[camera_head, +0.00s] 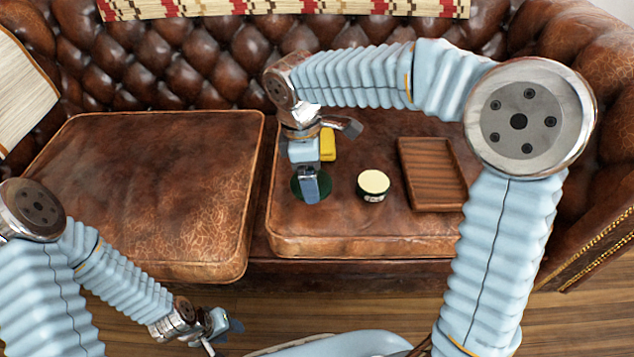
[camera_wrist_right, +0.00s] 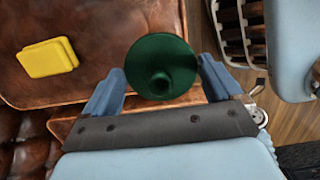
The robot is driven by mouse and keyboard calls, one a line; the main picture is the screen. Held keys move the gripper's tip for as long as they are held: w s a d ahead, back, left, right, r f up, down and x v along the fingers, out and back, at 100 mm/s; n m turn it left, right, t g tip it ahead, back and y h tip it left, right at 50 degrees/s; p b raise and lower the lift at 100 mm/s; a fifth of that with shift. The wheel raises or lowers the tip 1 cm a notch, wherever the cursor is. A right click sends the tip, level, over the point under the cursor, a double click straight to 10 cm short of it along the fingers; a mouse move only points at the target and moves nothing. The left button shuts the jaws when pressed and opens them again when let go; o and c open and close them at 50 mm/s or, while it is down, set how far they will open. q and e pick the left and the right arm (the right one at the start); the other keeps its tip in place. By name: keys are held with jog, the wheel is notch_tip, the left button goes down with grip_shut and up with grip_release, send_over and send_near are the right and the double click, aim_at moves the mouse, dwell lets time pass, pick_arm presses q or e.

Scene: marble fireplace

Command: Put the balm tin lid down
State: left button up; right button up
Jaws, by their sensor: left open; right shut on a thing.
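The balm tin lid (camera_head: 324,190) is a dark green disc over the right seat cushion, left of the tin. It also shows in the right wrist view (camera_wrist_right: 162,55) between the two blue fingers, with a small dark round feature in its middle. My right gripper (camera_head: 309,186) points down and is shut on the lid. I cannot tell whether the lid touches the leather. The balm tin (camera_head: 373,186) stands upright and uncovered, with a pale cream top and dark side. My left gripper (camera_head: 220,327) is open and empty, low in front of the sofa.
A wooden tray (camera_head: 433,174) lies on the right cushion (camera_head: 345,236), right of the tin, and looks empty. A yellow block (camera_head: 328,145) lies behind my right gripper; it also shows in the right wrist view (camera_wrist_right: 47,58). The left cushion (camera_head: 150,190) is clear.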

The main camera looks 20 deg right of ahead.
jog(key=w+f, duration=0.2)
jog(key=w+d+f, duration=0.1)
jog(key=w+f, duration=0.1)
jog(key=w+d+f, duration=0.1)
jog(key=f, duration=0.1)
jog(key=shift+w+d+f+b, duration=0.2)
jog(key=shift+w+b, duration=0.2)
jog(key=shift+w+f, duration=0.15)
jog(key=shift+f, duration=1.5)
jog(key=shift+b, duration=0.3)
jog(key=shift+f, duration=0.15)
jog(key=o, duration=0.7)
notch_tip(320, 180, up, 12)
jog(key=a+p, duration=0.1)
jog(key=p, duration=0.1)
jog(key=shift+w+a, duration=0.2)
